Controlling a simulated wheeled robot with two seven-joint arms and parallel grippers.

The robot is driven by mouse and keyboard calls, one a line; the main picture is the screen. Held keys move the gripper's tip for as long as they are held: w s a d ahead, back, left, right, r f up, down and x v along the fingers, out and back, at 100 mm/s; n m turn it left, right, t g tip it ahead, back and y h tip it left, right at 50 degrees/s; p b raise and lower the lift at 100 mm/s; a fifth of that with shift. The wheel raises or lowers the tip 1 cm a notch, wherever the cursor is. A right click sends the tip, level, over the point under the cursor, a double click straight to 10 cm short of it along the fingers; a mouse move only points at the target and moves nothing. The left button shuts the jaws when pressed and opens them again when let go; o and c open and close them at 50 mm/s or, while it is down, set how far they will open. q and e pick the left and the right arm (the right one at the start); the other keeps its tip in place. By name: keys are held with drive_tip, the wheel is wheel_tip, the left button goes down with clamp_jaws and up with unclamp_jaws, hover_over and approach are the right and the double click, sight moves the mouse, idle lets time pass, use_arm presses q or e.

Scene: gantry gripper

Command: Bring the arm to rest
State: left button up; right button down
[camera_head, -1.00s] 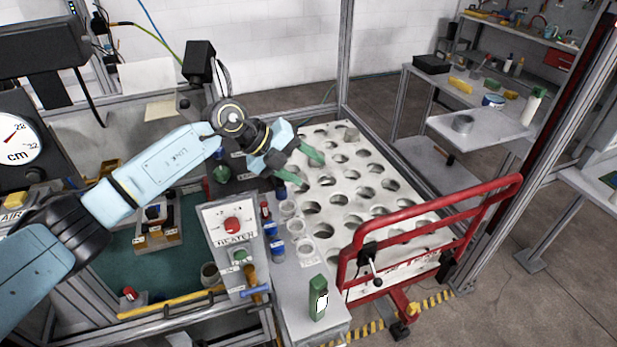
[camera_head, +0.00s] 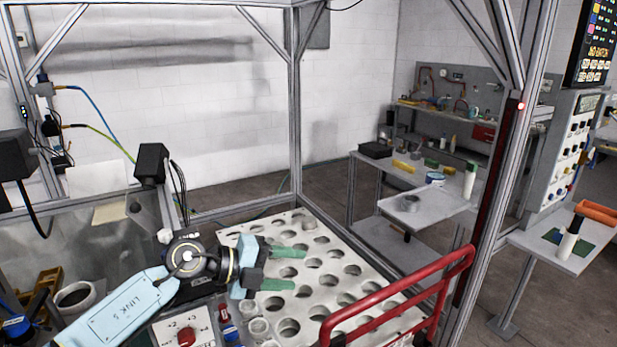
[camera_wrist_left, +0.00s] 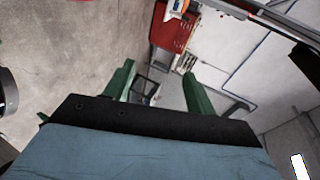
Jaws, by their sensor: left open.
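My left arm (camera_head: 125,308) comes in from the lower left in the head view. Its left gripper (camera_head: 290,268) has green fingers that are apart and empty, pointing right over the white plate with round holes (camera_head: 325,253). I cannot tell how high above the plate the fingers are. In the left wrist view the two green fingers of the left gripper (camera_wrist_left: 158,82) stand apart with nothing between them. My right gripper is in no view.
A red rail (camera_head: 400,298) stands at the plate's front right. A heater box with a red knob (camera_head: 186,336) is below the arm. Metal frame posts (camera_head: 296,120) rise around the cell. A grey side table (camera_head: 425,203) stands behind at right. Bare floor shows on the right.

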use_arm(q)
wheel_tip(320, 180, up, 6)
drive_tip(key=s+d+n+t+h, duration=0.1)
drive_tip(key=s+n+t+h, duration=0.2)
drive_tip(key=n+t, duration=0.45)
drive_tip(key=s+a+f+n+t+y, duration=0.25)
drive_tip(key=a+f+n+y, duration=0.25)
drive_tip(key=a+n+y, duration=0.3)
drive_tip(key=s+a+f+n+t+y, duration=0.1)
drive_tip(key=s+a+f+n+y, duration=0.2)
drive_tip(key=a+f+n+y, duration=0.45)
drive_tip(key=s+a+f+n+g, duration=0.1)
drive_tip(key=s+f+n+g, duration=0.35)
drive_tip(key=s, duration=0.85)
drive_tip(key=s+f+n+g, duration=0.1)
drive_tip(key=s+f+g, duration=0.6)
drive_tip(key=s, duration=0.6)
wheel_tip(320, 180, down, 27)
drive_tip(key=g+b, duration=0.2)
drive_tip(key=b, duration=0.2)
drive_tip(key=s+a+f+g+b, duration=0.1)
drive_tip(key=s+a+f+b, duration=0.2)
drive_tip(key=s+f, duration=1.5)
wheel_tip(320, 180, down, 3)
drive_tip(key=shift+a+r+g+b, duration=0.15)
drive_tip(key=shift+g+b, duration=0.2)
drive_tip(key=shift+b, duration=0.5)
